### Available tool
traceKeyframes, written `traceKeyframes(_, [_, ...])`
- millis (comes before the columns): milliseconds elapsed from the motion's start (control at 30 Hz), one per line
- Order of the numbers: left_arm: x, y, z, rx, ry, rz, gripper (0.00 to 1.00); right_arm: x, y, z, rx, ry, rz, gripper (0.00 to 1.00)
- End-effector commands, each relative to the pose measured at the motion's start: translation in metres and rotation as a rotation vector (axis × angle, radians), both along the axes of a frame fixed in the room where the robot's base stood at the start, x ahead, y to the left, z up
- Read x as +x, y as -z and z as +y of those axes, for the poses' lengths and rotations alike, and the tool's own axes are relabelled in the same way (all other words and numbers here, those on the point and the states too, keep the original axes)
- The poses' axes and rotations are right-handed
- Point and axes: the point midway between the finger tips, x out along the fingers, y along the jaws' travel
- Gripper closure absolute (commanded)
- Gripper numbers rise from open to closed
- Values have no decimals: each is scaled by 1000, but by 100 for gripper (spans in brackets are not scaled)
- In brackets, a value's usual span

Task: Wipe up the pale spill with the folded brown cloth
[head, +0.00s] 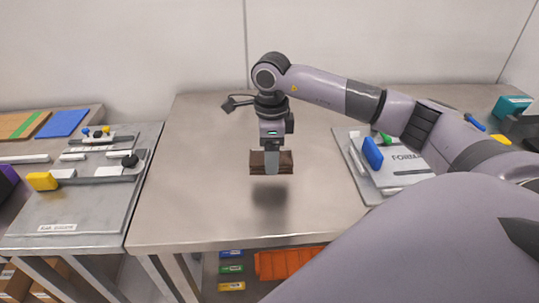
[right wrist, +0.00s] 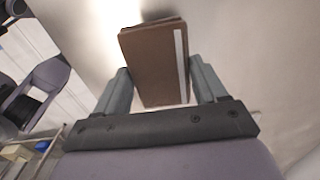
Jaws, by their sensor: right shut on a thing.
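The folded brown cloth (head: 286,162) is in my right gripper (head: 272,166), held above the middle of the bare metal table (head: 215,205) with a dark shadow on the tabletop beneath it. In the right wrist view the cloth (right wrist: 155,62) sits between the two grey fingers of the gripper (right wrist: 160,85), with a light stripe along one side. I cannot make out the pale spill on the metal surface in either view. My left gripper is not in view.
A fixture plate (head: 85,205) with a yellow block and dark knobs lies on the left bench. A marked plate (head: 405,163) with blue and green parts is at the table's right, under my right arm. The tabletop around the cloth looks clear. An orange bin (head: 285,263) is below.

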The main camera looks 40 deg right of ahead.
Motion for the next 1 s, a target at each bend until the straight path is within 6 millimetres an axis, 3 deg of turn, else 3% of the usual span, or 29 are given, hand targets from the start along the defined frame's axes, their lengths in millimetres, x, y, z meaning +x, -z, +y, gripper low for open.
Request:
traceKeyframes(300, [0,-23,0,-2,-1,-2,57,-1,-31,-4,1,4,-2,57])
traceKeyframes(1000, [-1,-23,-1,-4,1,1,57,-1,-33,-5,0,6,-1,57])
